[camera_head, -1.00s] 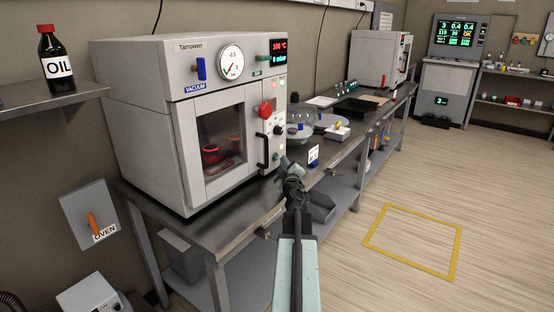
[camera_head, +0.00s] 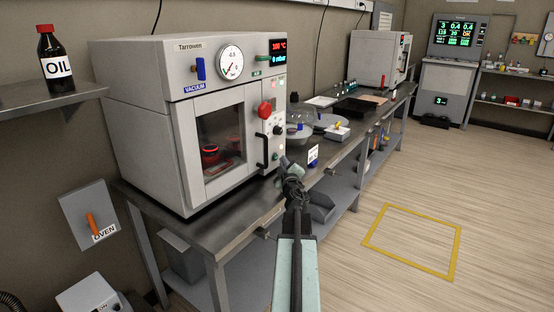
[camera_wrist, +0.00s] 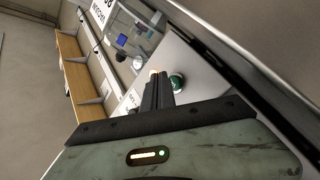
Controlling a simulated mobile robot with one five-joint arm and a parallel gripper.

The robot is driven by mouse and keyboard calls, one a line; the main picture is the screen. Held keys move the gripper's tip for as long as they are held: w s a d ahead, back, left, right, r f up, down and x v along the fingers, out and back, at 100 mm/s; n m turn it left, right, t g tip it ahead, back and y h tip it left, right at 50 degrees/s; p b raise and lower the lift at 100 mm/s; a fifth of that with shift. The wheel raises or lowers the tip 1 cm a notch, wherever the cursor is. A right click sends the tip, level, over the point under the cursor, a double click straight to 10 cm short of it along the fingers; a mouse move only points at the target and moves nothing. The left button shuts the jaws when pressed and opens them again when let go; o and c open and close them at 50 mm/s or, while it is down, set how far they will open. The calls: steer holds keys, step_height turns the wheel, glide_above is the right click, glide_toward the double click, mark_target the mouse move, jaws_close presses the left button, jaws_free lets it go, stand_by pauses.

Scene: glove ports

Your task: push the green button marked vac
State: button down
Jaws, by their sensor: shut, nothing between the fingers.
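The vacuum oven (camera_head: 130,100) stands on the bench with its dial, displays and door facing right. A small green button (camera_head: 275,156) shows low on its right-hand front strip. In the wrist view, a round green button (camera_wrist: 177,82) sits on a pale panel just right of my fingertips. I cannot read a "vac" mark on it. My gripper (camera_head: 284,162) is shut and empty, its tip close to the strip in the head view. In the wrist view my gripper (camera_wrist: 156,76) points at the panel beside the button; whether it touches is unclear.
A red knob (camera_head: 265,109) and a black door handle (camera_head: 262,150) are on the oven front. A small white sign (camera_head: 313,155) stands on the bench right of my gripper. The floor to the right is open, with a yellow outlined square (camera_head: 412,241).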

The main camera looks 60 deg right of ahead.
steer(key=shift+w, duration=0.1)
steer(key=shift+w, duration=0.3)
steer(key=shift+w, duration=0.25)
stand_by(0.3)
steer(key=shift+s, duration=0.65)
steer(key=shift+s, duration=3)
